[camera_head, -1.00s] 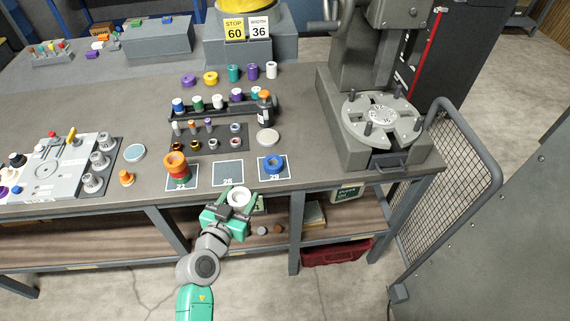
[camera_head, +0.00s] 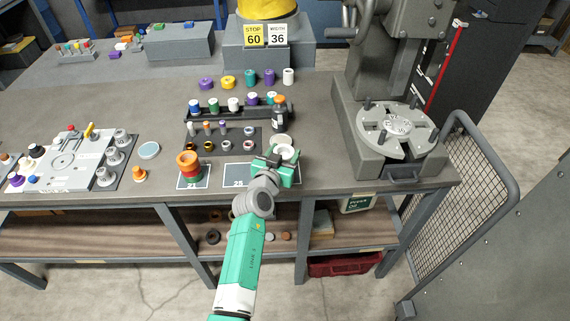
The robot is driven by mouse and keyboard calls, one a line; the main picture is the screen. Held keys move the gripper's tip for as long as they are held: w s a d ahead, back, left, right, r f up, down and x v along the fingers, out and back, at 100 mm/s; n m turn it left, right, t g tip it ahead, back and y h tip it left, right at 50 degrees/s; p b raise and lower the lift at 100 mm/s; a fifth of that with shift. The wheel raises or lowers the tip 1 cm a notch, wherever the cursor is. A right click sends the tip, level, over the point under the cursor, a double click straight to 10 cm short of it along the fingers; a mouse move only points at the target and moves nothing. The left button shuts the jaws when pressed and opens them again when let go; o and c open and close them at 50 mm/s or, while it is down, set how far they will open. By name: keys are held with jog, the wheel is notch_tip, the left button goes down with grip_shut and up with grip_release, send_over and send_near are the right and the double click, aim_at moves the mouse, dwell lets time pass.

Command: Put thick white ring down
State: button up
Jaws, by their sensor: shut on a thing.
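The thick white ring (camera_head: 284,149) is held in my gripper (camera_head: 282,156), at the front right of the bench. My gripper is shut on it. The ring seems to be above the right mat, but its height is unclear. The blue ring on that mat is hidden behind my gripper and arm. The middle mat (camera_head: 236,178) is bare where it shows.
A grey disc (camera_head: 279,140) lies just behind my gripper. A dark bottle (camera_head: 279,115) with an orange cap and a rack of coloured pieces (camera_head: 233,106) stand farther back. A grey press (camera_head: 393,132) stands to the right. A grey fixture board (camera_head: 72,163) lies to the left.

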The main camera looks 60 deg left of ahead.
aim_at(285, 159)
jog(key=shift+w+a, duration=0.35)
jog(key=shift+a, duration=0.1)
notch_tip(285, 159, down, 4)
jog(key=shift+r+b, duration=0.1)
jog(key=shift+b, duration=0.75)
jog(key=shift+r, duration=0.1)
jog(key=shift+f+b, duration=0.45)
jog(key=shift+b, duration=0.05)
jog(key=shift+f, duration=0.1)
jog(key=o, duration=1.2)
